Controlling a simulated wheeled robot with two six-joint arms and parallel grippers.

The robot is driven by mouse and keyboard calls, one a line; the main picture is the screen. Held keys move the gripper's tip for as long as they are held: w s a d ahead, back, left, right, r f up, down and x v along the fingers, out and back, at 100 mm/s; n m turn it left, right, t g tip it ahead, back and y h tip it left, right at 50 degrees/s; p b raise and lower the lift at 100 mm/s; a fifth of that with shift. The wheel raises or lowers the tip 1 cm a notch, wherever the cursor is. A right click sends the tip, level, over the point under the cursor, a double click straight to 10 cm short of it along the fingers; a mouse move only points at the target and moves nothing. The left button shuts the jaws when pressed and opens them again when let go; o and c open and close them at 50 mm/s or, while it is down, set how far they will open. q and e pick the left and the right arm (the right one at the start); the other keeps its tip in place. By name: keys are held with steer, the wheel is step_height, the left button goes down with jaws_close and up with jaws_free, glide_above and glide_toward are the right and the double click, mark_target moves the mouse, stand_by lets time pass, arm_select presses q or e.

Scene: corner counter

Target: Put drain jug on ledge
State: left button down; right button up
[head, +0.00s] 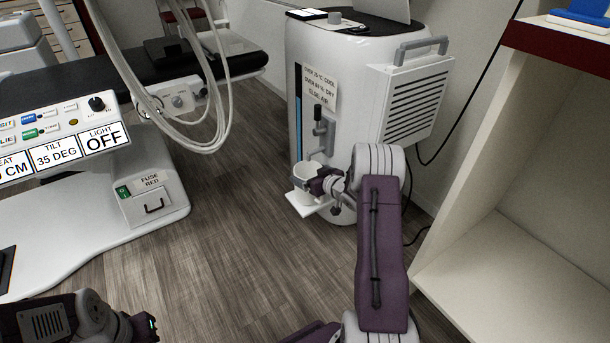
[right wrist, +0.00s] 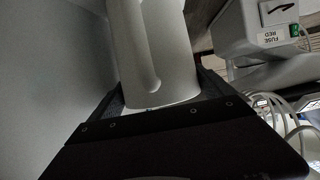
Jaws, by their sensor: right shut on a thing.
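The white drain jug (head: 302,170) is at the front of the tall white machine, below its dark tap. My right gripper (head: 322,182) is shut on it; in the right wrist view the jug (right wrist: 160,50) stands between the two dark fingers. The white ledge (head: 308,207) juts from the machine's lower front, directly under the jug. I cannot tell whether the jug's base touches it. My left gripper (head: 146,326) is at the lower left, far from the jug; its finger opening is unclear.
The white machine (head: 345,110) has a vented side box with a grey handle (head: 420,48). A control panel and a fuse box (head: 150,200) are on the left, with hoses (head: 205,130) hanging above. Shelving (head: 510,250) stands on the right. The wooden floor between is clear.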

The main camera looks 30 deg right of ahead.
steer(key=shift+f, duration=0.2)
steer(key=o, duration=1.8)
steer(key=shift+c, duration=0.2)
steer(key=shift+r, duration=0.25)
steer(key=b+v, duration=0.3)
steer(key=v, duration=0.9)
